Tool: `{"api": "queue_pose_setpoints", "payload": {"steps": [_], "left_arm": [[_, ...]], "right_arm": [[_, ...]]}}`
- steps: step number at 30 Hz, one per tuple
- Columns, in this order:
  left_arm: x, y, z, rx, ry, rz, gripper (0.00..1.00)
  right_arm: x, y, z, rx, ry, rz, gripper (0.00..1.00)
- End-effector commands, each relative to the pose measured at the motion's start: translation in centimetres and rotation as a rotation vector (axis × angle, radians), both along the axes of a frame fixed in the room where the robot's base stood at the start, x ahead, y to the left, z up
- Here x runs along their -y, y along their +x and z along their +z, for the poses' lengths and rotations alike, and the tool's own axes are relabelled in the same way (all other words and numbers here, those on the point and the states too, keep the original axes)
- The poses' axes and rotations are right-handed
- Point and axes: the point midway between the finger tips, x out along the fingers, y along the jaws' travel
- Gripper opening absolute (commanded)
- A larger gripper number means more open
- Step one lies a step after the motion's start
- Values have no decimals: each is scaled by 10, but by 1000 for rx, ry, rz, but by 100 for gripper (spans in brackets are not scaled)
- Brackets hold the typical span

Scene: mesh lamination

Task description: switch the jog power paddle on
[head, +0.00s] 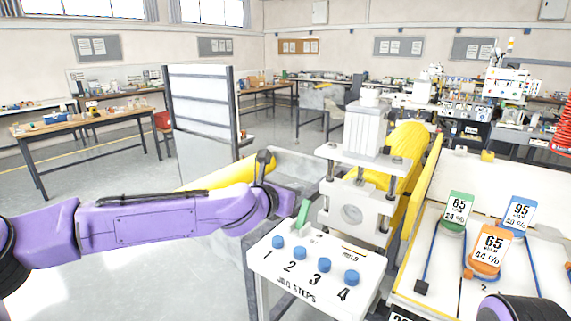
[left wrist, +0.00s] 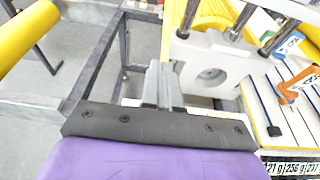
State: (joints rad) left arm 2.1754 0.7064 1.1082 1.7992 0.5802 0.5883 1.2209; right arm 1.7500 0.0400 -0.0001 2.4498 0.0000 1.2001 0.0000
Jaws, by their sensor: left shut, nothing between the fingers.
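The jog panel (head: 315,285) is a white box with several blue numbered buttons and the words "JOG STEPS". The green jog power paddle (head: 303,213) stands up, tilted, at the panel's back left. My left gripper (head: 294,200) is just behind and left of the paddle; I cannot tell whether it touches it. In the left wrist view its grey fingers (left wrist: 163,85) are together and empty, pointing toward the machine frame. I cannot make out the paddle in that view. My right gripper is out of view.
The white press block (head: 350,214) with a round hole stands right behind the panel; it also shows in the left wrist view (left wrist: 209,75). A yellow roller (head: 215,177) lies behind my left arm. Green, orange and blue tags (head: 487,249) stand on the white board at right.

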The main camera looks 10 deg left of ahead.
Motion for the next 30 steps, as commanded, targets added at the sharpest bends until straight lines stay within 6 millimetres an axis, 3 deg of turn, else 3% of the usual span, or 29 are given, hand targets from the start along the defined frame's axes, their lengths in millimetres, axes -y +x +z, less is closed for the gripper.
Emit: {"api": "queue_pose_setpoints", "payload": {"steps": [1,6,12,30], "left_arm": [[0,-2,16,7,-2,-1,0],[-8,-12,56,6,-2,5,0],[-16,-20,88,3,-2,10,0],[-11,-22,96,1,0,0,0]], "right_arm": [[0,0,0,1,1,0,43],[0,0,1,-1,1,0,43],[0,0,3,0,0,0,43],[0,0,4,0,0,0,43]]}}
